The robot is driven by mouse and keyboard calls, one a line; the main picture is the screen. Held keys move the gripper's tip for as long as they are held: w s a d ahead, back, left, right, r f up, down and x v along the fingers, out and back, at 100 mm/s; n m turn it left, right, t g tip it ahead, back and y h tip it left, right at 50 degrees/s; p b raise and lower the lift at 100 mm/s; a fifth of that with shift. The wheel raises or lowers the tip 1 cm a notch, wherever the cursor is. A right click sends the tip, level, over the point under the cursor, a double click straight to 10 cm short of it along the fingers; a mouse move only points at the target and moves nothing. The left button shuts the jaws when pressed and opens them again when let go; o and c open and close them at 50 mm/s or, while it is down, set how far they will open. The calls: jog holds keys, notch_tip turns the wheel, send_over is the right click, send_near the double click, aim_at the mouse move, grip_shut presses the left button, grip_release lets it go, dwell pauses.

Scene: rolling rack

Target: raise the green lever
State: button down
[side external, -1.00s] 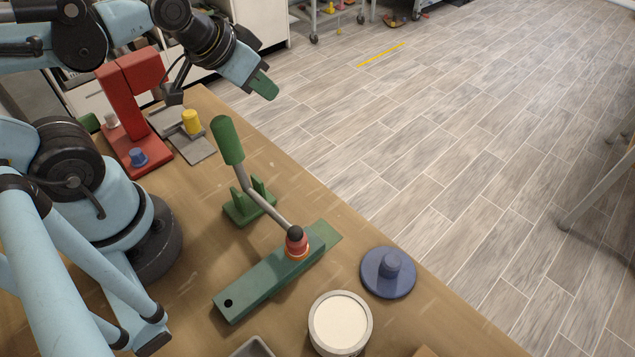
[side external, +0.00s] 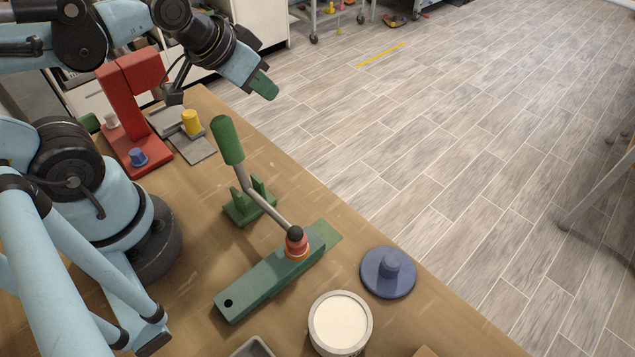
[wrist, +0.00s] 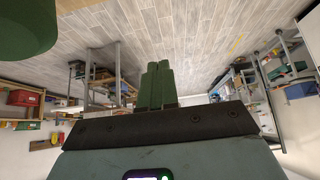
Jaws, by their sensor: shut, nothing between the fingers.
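The green lever (side external: 228,140) has a thick green grip on a bent grey rod. The rod runs down to a red and black pivot (side external: 296,240) on a long green base (side external: 270,277). The grip stands raised and tilted, above and beyond a green forked bracket (side external: 250,203). A green rounded shape at the top left of the wrist view (wrist: 25,28) looks like the end of the grip. My gripper (side external: 266,88) is up and behind the lever, apart from it, with its green fingers together and empty. The closed fingers also show in the wrist view (wrist: 157,85).
A red stand (side external: 125,105) with a blue knob and a grey fixture with a yellow cylinder (side external: 191,122) stand at the back left. A blue disc (side external: 388,272) and a white-topped round tub (side external: 340,322) are at the front right. Open floor lies beyond the table edge.

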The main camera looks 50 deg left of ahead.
aim_at(227, 139)
jog(key=c, duration=1.8)
grip_release()
jog(key=shift+o, duration=2.3)
jog(key=shift+s+d+r+n, duration=0.1)
jog(key=shift+d+r+n, duration=0.1)
jog(key=shift+n, duration=0.2)
jog(key=o, duration=0.6)
jog(key=s+r+n+g, duration=0.1)
jog(key=n, duration=0.1)
jog(key=s+d+r+n+g, duration=0.1)
jog(key=n, duration=0.1)
jog(key=s+d+r+n+g, duration=0.1)
jog(key=s+r+n, duration=0.1)
jog(key=shift+d+n, duration=0.25)
jog(key=shift+n, duration=0.15)
jog(key=shift+c, duration=0.2)
jog(key=s+r+n+g, duration=0.1)
jog(key=s+n, duration=0.1)
jog(key=s+r+n+g, duration=0.1)
jog(key=s+r+n, duration=0.1)
jog(key=n, duration=0.1)
jog(key=s+d+r+n+g, duration=0.1)
jog(key=s+r+n, duration=0.1)
jog(key=shift+s+d, duration=0.1)
jog(key=shift+s, duration=0.1)
jog(key=shift+n, duration=0.3)
jog(key=f, duration=1.2)
jog(key=shift+w+d, duration=0.1)
jog(key=shift+w, duration=0.3)
grip_shut()
